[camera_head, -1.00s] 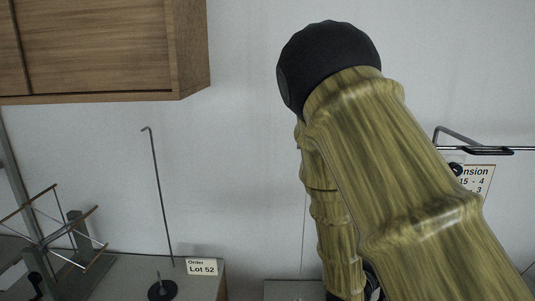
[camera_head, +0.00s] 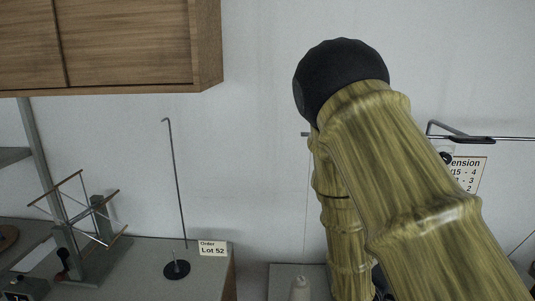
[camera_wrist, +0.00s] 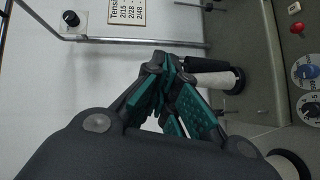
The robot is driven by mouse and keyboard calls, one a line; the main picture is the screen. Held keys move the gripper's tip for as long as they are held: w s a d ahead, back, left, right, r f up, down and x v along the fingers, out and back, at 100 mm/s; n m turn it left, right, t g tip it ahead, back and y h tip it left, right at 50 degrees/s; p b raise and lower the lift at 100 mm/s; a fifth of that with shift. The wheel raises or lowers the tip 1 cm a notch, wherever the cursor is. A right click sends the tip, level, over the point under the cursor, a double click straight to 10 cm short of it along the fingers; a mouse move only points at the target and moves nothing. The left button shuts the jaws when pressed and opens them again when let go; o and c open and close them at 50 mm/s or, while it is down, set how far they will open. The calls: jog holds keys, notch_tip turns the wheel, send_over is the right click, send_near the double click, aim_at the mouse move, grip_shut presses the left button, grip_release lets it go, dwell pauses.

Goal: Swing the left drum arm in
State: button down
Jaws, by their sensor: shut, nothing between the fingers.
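My gripper (camera_wrist: 172,78) is shut and empty in the wrist view, its teal-padded fingers together near the middle. A pale cylinder with black ends (camera_wrist: 213,80), perhaps a drum, lies just right of the fingers; I cannot tell if they touch. Another dark-rimmed round part (camera_wrist: 290,165) shows at the lower right, cut off. A thin metal bar (camera_wrist: 125,40) crosses above the fingers. I cannot tell which part is the left drum arm. In the head view my own arm hides much of the right side, and the gripper is out of sight.
A four-armed swift (camera_head: 84,212) stands at the left. A wooden cabinet (camera_head: 130,42) hangs above. A tension card (camera_head: 470,173) and wall rail (camera_head: 500,139) are at right.

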jog(key=s+a+f+m+g+y, duration=0.1)
jog(key=s+a+f+g+y, duration=0.15)
jog(key=s+f, duration=0.7)
jog(key=s+a+f+m+g+y, duration=0.1)
jog(key=s+f+m+g+y, duration=0.2)
jog(key=f, duration=1.1)
jog(key=s+a+f+m+g+y, duration=0.2)
jog(key=s+a+f+g+y, duration=0.3)
jog(key=s, duration=0.8)
jog(key=s+a+f+m+g+y, duration=0.1)
jog(key=s+a+f+m+g, duration=0.1)
jog(key=s+f, duration=0.8)
notch_tip(320, 180, down, 10)
jog(key=s+b, duration=0.2)
jog(key=b, duration=1)
jog(key=shift+a+b, duration=0.2)
jog(key=shift+b, duration=0.15)
jog(key=c, duration=2.1)
grip_release()
jog(key=shift+f+t, duration=0.25)
jog(key=o, duration=0.7)
jog(key=shift+c, duration=0.2)
jog(key=shift+n, duration=0.3)
